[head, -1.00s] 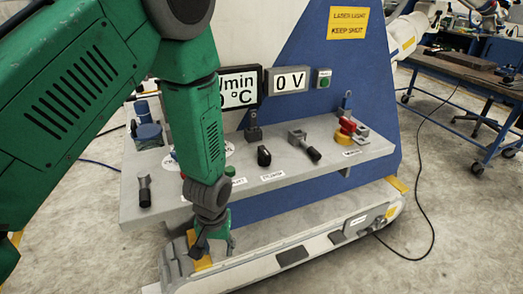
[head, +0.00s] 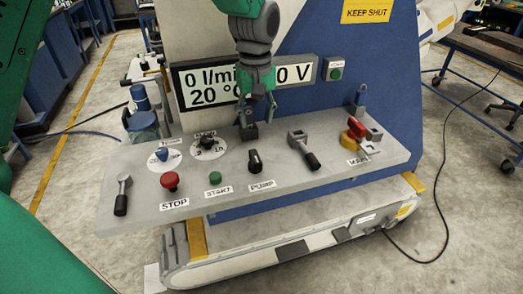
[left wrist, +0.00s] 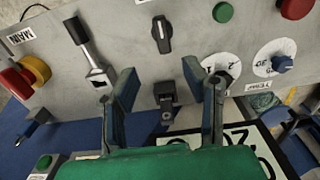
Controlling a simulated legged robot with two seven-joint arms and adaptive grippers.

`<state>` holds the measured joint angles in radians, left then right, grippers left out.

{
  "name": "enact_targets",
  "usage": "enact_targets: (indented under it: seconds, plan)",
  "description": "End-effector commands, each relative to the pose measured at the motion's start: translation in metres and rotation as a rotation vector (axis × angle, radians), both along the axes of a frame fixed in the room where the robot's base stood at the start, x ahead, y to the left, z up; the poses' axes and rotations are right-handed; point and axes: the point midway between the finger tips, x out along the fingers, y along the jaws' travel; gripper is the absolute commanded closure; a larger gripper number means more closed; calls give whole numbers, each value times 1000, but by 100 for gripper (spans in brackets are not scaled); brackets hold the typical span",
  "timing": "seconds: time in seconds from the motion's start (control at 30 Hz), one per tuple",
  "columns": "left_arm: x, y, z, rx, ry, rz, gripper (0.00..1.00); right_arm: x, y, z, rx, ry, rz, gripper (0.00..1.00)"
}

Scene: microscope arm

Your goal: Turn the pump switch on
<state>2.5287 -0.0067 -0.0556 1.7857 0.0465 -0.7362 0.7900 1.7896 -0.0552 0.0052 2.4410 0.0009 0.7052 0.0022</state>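The pump switch (head: 255,161) is a black rotary knob on the grey control panel (head: 330,178), just behind the PUMP label (head: 262,186). It also shows at the top middle of the left wrist view (left wrist: 161,35), its pointer roughly along the picture's vertical. My left gripper (head: 256,108) is above the panel's back edge, behind the knob and apart from it. In the left wrist view its two fingers (left wrist: 158,85) are spread wide with nothing between them in grip; a small black block (left wrist: 166,95) shows in the gap. My right gripper is not in view.
A red stop button (head: 169,180) and green start button (head: 215,178) are left of the knob. A lever (head: 305,149) is to its right, and a red-yellow main switch (head: 355,130) farther right. The display (head: 200,90) behind the gripper reads 0 l/min and 20 °.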

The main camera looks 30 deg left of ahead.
Motion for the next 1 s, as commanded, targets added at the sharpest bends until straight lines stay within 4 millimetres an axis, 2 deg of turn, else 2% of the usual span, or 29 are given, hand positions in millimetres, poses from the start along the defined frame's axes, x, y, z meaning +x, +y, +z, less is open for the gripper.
enact_targets:
  seconds: [0.3, 0.5, 0.7, 1.0]
  plan:
    - [4, 10, -73, -11, 12, 0, 60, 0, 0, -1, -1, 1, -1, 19]
    - [2, 9, -109, -11, 8, -1, 60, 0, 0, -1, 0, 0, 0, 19]
    - [3, 3, -127, -4, 6, -2, 60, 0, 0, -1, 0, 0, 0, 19]
    - [3, 4, -132, -5, 5, -2, 60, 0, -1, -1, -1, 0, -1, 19]
